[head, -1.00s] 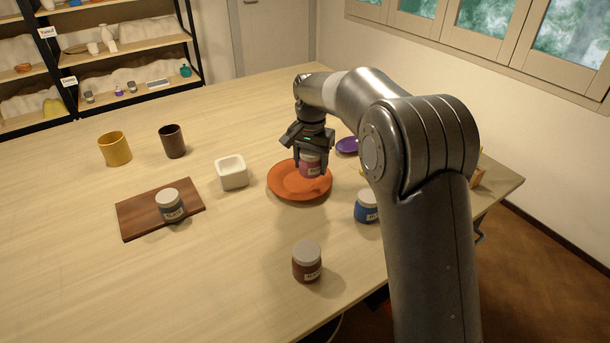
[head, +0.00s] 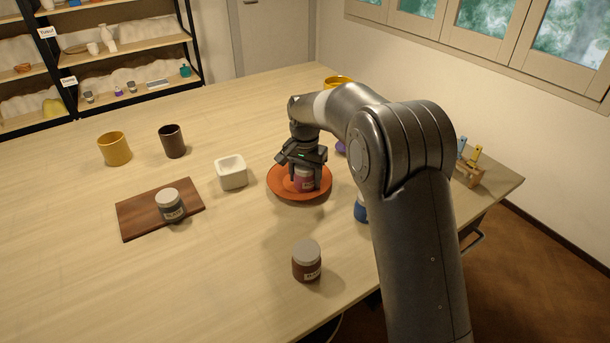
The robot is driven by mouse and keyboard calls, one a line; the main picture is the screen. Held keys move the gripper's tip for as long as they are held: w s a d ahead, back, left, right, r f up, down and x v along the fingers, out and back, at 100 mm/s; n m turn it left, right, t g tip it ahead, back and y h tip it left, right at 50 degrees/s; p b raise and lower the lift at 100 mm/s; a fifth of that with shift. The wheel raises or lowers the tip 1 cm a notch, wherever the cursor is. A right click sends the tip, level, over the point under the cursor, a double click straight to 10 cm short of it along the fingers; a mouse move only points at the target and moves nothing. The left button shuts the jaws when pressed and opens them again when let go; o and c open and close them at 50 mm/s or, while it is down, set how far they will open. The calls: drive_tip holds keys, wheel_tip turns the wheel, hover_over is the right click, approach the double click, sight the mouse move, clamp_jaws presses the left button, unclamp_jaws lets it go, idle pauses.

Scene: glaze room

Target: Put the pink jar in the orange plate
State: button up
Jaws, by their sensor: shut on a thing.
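The pink jar (head: 304,181) is upright between the fingers of my gripper (head: 304,178), over the middle of the orange plate (head: 285,192). My gripper points down and is shut on the jar from above, covering its lid and sides. The jar's lower part shows a pale label. It looks to be at or just above the plate's surface; I cannot tell whether its base touches. The plate lies flat on the table.
Left of the plate stand a white square pot (head: 231,173) and a wooden board (head: 135,217) with a grey jar (head: 170,205). A brown jar (head: 307,262) stands in front. A blue jar (head: 361,211) and a purple item (head: 340,147) are partly behind my arm.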

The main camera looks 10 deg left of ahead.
drive_tip(key=shift+f, duration=0.25)
drive_tip(key=o, duration=0.9)
drive_tip(key=shift+f, duration=0.1)
drive_tip(key=shift+c, duration=0.2)
wheel_tip(320, 180, up, 13)
drive_tip(key=shift+r, duration=0.1)
drive_tip(key=shift+s+d+r, duration=0.1)
drive_tip(key=shift+d+r, duration=0.15)
drive_tip(key=shift+d, duration=0.1)
drive_tip(key=s+d+r+t, duration=0.1)
drive_tip(key=s+d+r, duration=0.2)
drive_tip(key=s+d, duration=0.25)
drive_tip(key=s+d+r+n+t, duration=0.1)
drive_tip(key=s+d+r, duration=0.25)
drive_tip(key=d, duration=0.35)
drive_tip(key=s+d+r+t, duration=0.1)
drive_tip(key=s+d+r, duration=0.1)
drive_tip(key=s+d, duration=0.35)
drive_tip(key=s+d+f+t, duration=0.1)
drive_tip(key=s+d+f, duration=0.2)
drive_tip(key=s+d, duration=0.3)
drive_tip(key=s+d+f+n+t, duration=0.1)
drive_tip(key=s+d+f, duration=0.2)
drive_tip(key=s, duration=1)
drive_tip(key=d, duration=0.3)
drive_tip(key=shift+f+t, duration=0.2)
drive_tip(key=shift+t, duration=0.1)
